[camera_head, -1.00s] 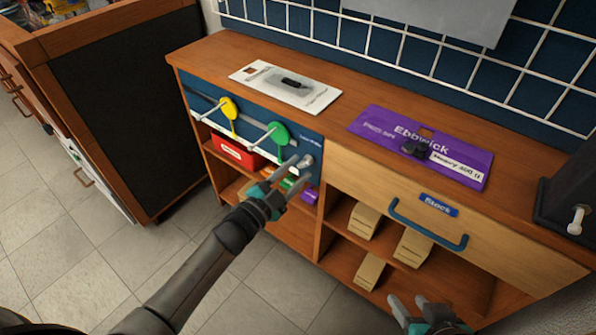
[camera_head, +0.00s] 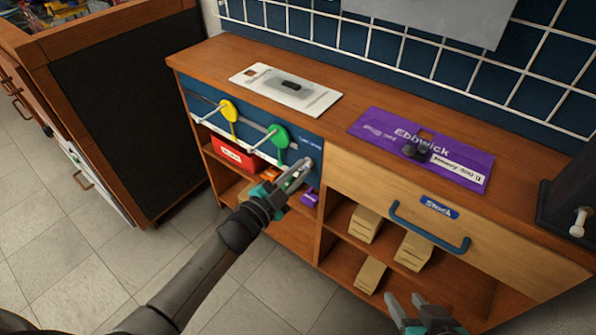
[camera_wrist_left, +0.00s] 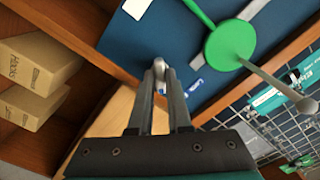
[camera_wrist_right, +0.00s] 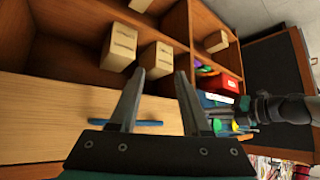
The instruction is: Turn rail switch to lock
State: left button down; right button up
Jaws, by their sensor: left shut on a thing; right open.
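The rail switch is a small grey metal knob (camera_wrist_left: 159,68) on the blue panel (camera_wrist_left: 125,45), right of the green disc (camera_head: 279,136) in the head view. My left gripper (camera_head: 304,166) is shut on this knob; the fingertips meet around it in the left wrist view (camera_wrist_left: 160,72). The fingers hide most of the knob in the head view. I cannot read its lock marking. My right gripper (camera_head: 405,303) is open and empty, low in front of the shelves; its spread fingers also show in the right wrist view (camera_wrist_right: 157,82).
A yellow disc (camera_head: 228,111) and the green disc with rods stick out of the panel left of my left gripper. A drawer with a blue handle (camera_head: 428,226) is to the right. A purple package (camera_head: 372,129) and a white card (camera_head: 318,99) lie on the countertop.

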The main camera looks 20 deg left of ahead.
dwell(0.5)
pick_arm(q)
jog(key=shift+n+p, duration=0.4)
jog(key=shift+n, duration=0.1)
jog(key=shift+r+n+p, duration=0.1)
jog(key=shift+n+p, duration=0.75)
jog(key=shift+n, duration=0.35)
pick_arm(e)
jog(key=s+d+r+g+h, duration=0.1)
jog(key=s+d+g+h, duration=0.1)
jog(key=s+d+g, duration=0.25)
pick_arm(q)
jog(key=n+p, duration=0.2)
jog(key=n, duration=0.5)
jog(key=shift+p, duration=0.35)
jog(key=n, duration=0.2)
jog(key=shift+n, duration=0.4)
jog(key=shift+d+n, duration=0.1)
jog(key=shift+n, duration=2.2)
pick_arm(e)
notch_tip(320, 180, down, 8)
jog(key=shift+r+m, duration=0.25)
jog(key=shift+m, duration=0.05)
